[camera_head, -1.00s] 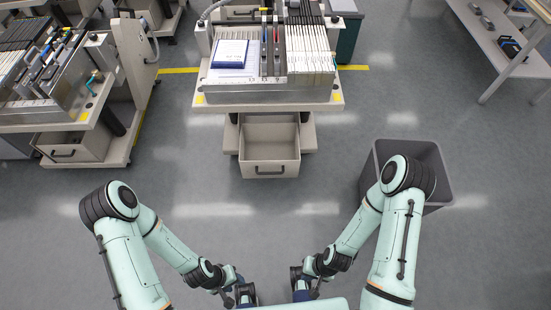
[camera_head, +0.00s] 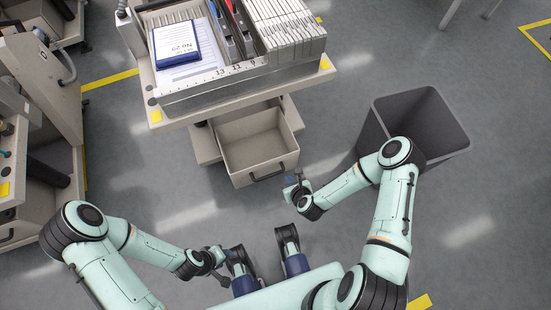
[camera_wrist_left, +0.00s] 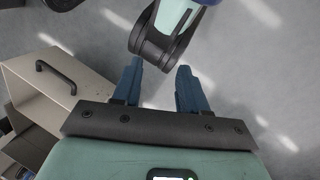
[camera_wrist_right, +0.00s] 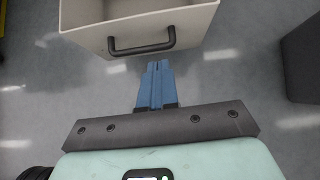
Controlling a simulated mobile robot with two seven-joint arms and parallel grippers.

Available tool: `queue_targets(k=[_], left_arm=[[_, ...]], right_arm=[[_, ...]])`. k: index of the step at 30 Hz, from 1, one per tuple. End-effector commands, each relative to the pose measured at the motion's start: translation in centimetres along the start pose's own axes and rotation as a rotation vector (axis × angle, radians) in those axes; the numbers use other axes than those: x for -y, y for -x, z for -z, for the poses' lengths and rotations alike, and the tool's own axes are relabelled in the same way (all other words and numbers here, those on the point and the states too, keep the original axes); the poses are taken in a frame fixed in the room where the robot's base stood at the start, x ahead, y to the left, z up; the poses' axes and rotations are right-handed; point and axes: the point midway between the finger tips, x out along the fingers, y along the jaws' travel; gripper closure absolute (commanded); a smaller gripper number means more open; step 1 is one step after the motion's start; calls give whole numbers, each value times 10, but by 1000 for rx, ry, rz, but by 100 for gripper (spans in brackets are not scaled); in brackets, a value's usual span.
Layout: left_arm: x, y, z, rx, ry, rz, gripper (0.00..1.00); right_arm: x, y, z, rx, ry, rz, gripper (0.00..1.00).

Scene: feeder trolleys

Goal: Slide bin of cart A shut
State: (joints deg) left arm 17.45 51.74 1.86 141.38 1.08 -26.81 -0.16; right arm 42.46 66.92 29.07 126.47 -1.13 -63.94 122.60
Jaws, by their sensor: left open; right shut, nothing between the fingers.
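The pale grey bin (camera_head: 262,168) stands pulled out from under the cart (camera_head: 225,92) in the middle of the head view. Its dark bar handle (camera_head: 268,174) is on the front wall. In the right wrist view the bin (camera_wrist_right: 88,38) and handle (camera_wrist_right: 142,48) lie just beyond my right gripper (camera_wrist_right: 156,64), which is shut and empty. This gripper (camera_head: 291,181) is near the bin's front right in the head view; contact is not visible. My left gripper (camera_wrist_left: 158,75) is open and empty, with the bin (camera_wrist_left: 38,100) to its left. No cart letter is legible.
A dark grey open tub (camera_head: 415,125) stands right of the bin. Another cart (camera_head: 40,75) stands at the left edge. The cart top carries a blue-and-white pack (camera_head: 175,42) and upright feeders (camera_head: 288,25).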

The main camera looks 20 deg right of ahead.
Motion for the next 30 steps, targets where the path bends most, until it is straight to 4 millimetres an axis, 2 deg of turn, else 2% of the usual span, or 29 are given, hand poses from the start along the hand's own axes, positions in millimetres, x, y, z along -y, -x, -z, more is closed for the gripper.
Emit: queue_targets(k=[5,18,21,30], left_arm=[[2,-6,8,-21,1,1,57],[15,-35,58,-156,14,9,57],[16,-36,64,-171,14,9,57],[18,-39,72,-195,16,11,57]], right_arm=[[2,-17,-1,8,-31,10,100],[2,-107,-2,7,-25,6,100],[3,-116,-17,10,-24,7,100],[3,-128,-30,6,-25,6,100]])
